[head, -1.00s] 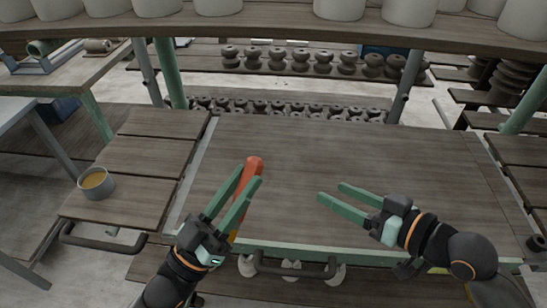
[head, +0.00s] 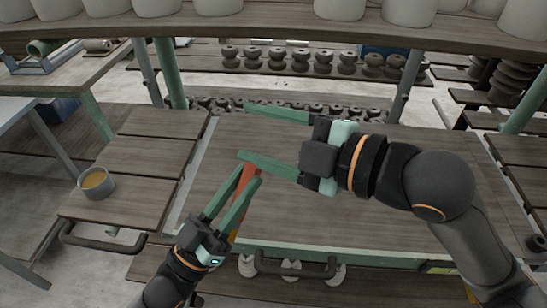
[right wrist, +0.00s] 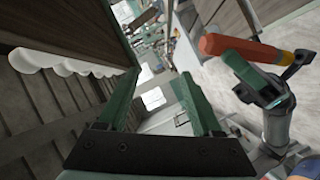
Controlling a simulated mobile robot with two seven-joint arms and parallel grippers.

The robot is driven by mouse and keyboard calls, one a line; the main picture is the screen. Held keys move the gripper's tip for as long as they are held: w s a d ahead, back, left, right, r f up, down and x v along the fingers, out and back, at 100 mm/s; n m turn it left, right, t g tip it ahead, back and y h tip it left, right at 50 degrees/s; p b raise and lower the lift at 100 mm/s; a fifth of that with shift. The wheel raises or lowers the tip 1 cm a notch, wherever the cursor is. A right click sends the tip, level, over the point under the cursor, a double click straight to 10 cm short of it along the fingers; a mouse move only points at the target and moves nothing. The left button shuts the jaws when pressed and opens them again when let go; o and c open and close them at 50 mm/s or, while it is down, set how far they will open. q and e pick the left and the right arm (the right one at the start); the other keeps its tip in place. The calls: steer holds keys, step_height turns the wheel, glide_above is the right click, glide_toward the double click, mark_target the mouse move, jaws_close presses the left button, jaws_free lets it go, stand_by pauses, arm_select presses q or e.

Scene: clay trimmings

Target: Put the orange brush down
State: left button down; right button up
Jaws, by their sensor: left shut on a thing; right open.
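The orange brush (head: 247,182) is held in my left gripper (head: 250,175) above the front left part of the wooden table (head: 330,225). The fingers are shut on it. I cannot tell whether the brush touches the table.
A grey cup (head: 96,184) with yellowish contents stands on the slatted side board at left. A shelf (head: 280,31) with pale pots crosses the back. Racks of dark pieces (head: 300,64) stand beyond the table. The right part of the table is partly covered by my right arm.

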steer(key=s+d+f+n+h, duration=0.2)
steer(key=s+n+h, duration=0.1)
steer(key=n+h, duration=0.75)
steer(key=w+a+f+n+y, duration=0.1)
steer(key=w+a+f+y, duration=0.1)
steer(key=w+a+f, duration=0.3)
step_height(320, 180, down, 2)
steer(key=w, duration=0.2)
steer(key=shift+w+f, duration=0.15)
steer(key=shift+w, duration=0.15)
steer(key=shift+n, duration=0.25)
jaws_close()
jaws_free()
